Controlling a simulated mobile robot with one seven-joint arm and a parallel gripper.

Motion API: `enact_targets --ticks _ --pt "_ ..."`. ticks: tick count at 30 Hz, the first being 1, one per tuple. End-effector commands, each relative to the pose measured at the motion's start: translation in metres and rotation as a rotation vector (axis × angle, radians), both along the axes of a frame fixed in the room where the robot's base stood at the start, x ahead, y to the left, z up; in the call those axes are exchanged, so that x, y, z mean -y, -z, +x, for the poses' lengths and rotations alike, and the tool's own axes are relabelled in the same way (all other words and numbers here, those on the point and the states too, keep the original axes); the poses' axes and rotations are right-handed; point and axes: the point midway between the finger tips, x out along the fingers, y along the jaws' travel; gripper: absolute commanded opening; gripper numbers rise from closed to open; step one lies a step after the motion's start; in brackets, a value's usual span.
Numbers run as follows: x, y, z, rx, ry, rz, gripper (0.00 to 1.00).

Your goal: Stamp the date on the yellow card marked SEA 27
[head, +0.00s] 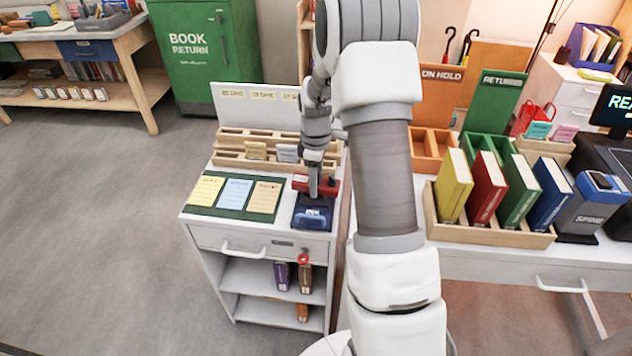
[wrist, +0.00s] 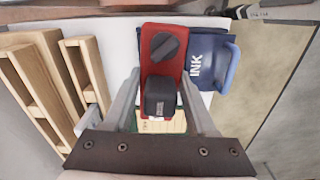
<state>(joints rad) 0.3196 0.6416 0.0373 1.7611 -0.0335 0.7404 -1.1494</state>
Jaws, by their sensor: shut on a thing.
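My gripper (head: 317,182) is over the small white cabinet, behind the blue ink pad (head: 312,213). Its fingers (wrist: 161,85) are shut on a red stamp with a dark knob and black block (wrist: 162,48). In the head view the red stamp (head: 301,183) is partly hidden by the gripper. I cannot tell whether it touches the surface. The pad marked INK (wrist: 205,62) is close beside it. To the left, a yellow card (head: 207,190), a blue card (head: 234,192) and a peach card (head: 264,197) lie on a green mat (head: 230,212). Their print is too small to read.
A wooden rack (head: 230,158) with small cards stands behind the mat, with a white sign board (head: 255,105) at its back. A wooden tray of upright books (head: 490,233) stands on the desk at right. Open floor (head: 100,240) lies left of the cabinet.

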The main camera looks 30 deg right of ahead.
Motion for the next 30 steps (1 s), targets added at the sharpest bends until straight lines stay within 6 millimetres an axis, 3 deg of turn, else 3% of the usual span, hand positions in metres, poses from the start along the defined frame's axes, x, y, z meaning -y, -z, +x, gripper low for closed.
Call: enact_targets --ticks 15,30 --pt "0.000 -0.045 0.001 0.001 0.000 0.000 0.15" --pt "0.000 -0.047 0.001 0.001 0.000 0.000 0.15"
